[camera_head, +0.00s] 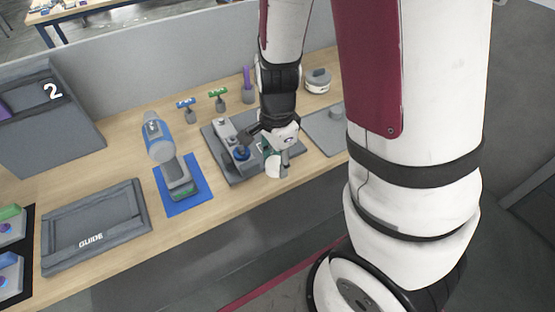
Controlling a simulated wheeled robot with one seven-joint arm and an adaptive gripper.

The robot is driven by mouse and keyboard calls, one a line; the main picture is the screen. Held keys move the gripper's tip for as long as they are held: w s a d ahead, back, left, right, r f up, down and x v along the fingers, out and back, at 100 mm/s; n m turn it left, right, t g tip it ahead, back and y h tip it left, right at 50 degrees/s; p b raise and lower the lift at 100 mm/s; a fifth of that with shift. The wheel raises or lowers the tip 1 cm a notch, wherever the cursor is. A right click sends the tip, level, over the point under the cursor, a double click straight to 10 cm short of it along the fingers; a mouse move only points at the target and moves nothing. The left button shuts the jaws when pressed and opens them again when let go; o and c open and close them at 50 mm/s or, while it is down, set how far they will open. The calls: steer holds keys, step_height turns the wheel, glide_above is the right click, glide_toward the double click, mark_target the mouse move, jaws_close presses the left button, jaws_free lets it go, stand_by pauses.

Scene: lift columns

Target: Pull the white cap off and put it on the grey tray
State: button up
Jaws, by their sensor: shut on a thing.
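My gripper (246,139) is over the dark grey fixture (265,172) in the middle of the bench, below my black wrist link. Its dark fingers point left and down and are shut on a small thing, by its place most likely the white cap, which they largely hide. A blue round part (242,153) of the fixture is just below the fingertips; I cannot tell whether they touch it. A light grey upright block (226,130) stands on the fixture to the left. The flat grey tray (322,135) lies right of the fixture, partly hidden by my arm.
A small grey piece (336,112) is on the tray. A blue and white device (158,140) stands on a blue mat (195,203) at left. Small coloured-top holders (218,98) and a round container (318,80) stand behind. A GUIDE board (95,225) lies front left.

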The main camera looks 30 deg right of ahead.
mark_target(277, 162)
steer(key=shift+r+p, duration=1.95)
steer(key=shift+r, duration=0.55)
